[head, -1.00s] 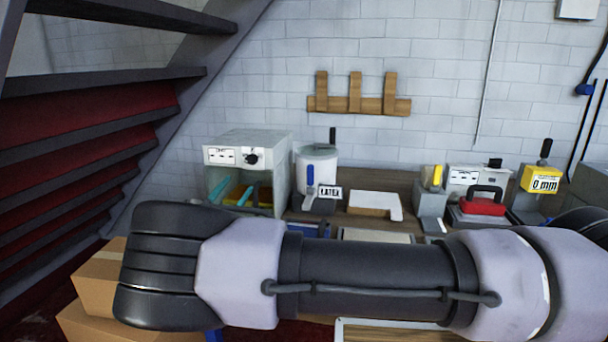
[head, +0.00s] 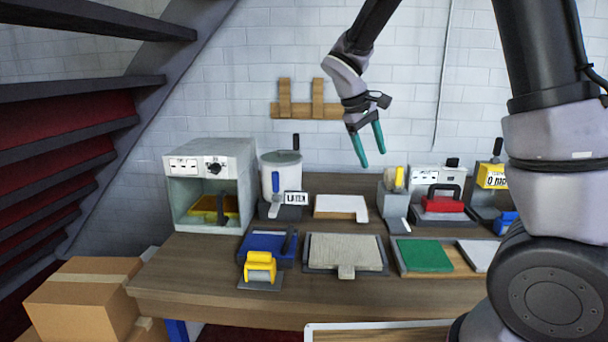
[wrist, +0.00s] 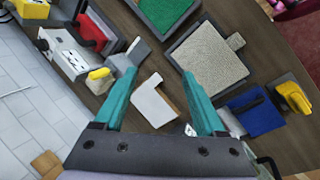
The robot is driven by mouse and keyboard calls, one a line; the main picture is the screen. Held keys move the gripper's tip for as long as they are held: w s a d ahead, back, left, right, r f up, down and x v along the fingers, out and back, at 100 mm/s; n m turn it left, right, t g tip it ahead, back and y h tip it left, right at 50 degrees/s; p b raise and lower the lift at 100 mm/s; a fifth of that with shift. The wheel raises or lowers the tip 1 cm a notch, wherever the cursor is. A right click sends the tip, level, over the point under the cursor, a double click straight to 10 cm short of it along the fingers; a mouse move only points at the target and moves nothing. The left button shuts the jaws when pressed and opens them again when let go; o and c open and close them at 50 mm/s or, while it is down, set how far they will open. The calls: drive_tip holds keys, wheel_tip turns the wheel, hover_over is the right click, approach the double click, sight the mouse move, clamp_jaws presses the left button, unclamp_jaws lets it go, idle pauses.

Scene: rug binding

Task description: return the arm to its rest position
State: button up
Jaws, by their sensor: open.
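My gripper (head: 366,150) is raised above the workbench (head: 190,277), in front of the white brick wall. Its two teal fingers point down and are spread apart with nothing between them. My arm rises at the right of the head view and bends over to the gripper. In the wrist view my gripper (wrist: 163,98) is open too, with the bench far below the fingertips. The beige rug sample (head: 345,252) lies on a dark tray on the bench, below the gripper and apart from it.
A grey open-front box machine (head: 210,180), a white pot (head: 282,174), a white block (head: 341,207) and a red-handled tool (head: 443,203) stand along the back. A yellow roller (head: 260,268) and a green sample (head: 424,255) lie in front. Cardboard boxes (head: 85,300) stand at left, below stairs.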

drive_tip(key=s+d+r+m+t+y, duration=0.3)
drive_tip(key=s+r+m, duration=0.2)
drive_tip(key=s, duration=0.5)
drive_tip(key=s+d+r+m+t+y, duration=0.2)
drive_tip(key=s+d+r+m+y, duration=0.1)
drive_tip(key=s+r, duration=0.5)
drive_tip(key=s+d+m, duration=0.1)
drive_tip(key=s+m, duration=0.1)
drive_tip(key=shift+s+d+m+t, duration=0.25)
drive_tip(key=shift+s+m+t, duration=0.15)
